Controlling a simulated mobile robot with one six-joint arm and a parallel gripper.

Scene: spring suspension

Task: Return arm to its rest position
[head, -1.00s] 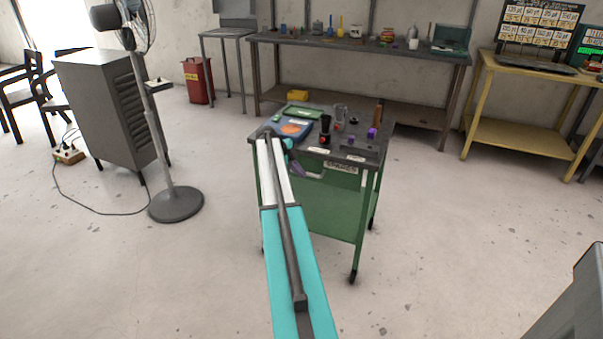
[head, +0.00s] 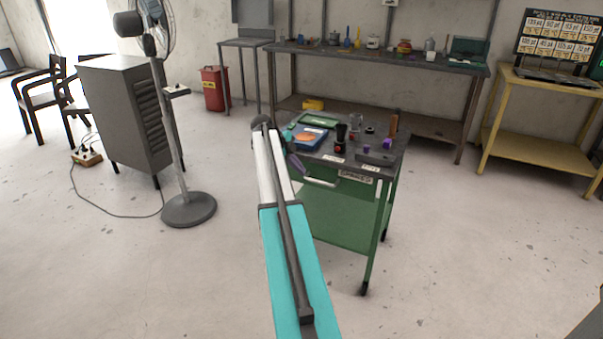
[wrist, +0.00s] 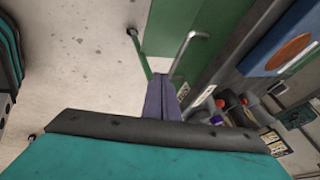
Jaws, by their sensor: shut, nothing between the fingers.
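My arm extends forward from the bottom of the head view, teal and white. My gripper (head: 297,163) is at its far end, beside the near left corner of the green cart (head: 337,217). In the wrist view my gripper (wrist: 163,98) shows as purple-grey fingers closed together with nothing between them. The cart's metal handle (wrist: 190,50) is just beyond the fingertips in that view; I cannot tell whether they touch. The handle also shows in the head view (head: 320,182), right of the gripper.
The cart top holds a blue box (head: 306,138), a green tray (head: 319,120), a black-and-red item (head: 340,140) and purple pieces. A fan (head: 187,208) and grey cabinet (head: 125,115) stand left. A workbench (head: 385,61) and yellow table (head: 545,90) stand behind. Floor right of the cart is clear.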

